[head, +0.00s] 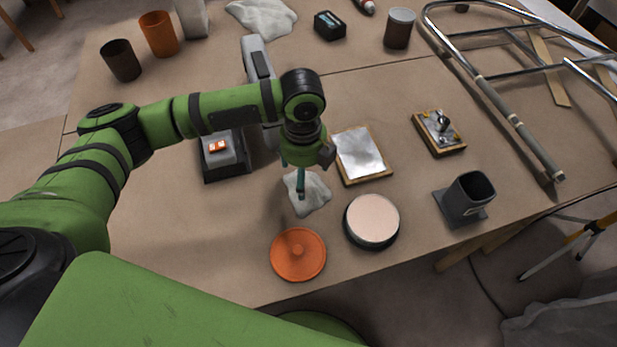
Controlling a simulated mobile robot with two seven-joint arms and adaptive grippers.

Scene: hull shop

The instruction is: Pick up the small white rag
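The small white rag (316,194) lies crumpled on the brown table, left of the middle of its near part. My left gripper (300,193) points down over the rag, with its fingertips at or just above the cloth. The fingers show nearly edge-on, so I cannot tell whether they are open, or whether they touch or pinch the rag. The fingers hide part of the rag. My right gripper is not in view.
An orange lid (298,255) and a round pale-topped container (372,221) lie close in front of the rag. A framed metal sheet (360,152) lies right of it, a grey-orange device (222,155) left. A larger white cloth (262,17) lies farther back.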

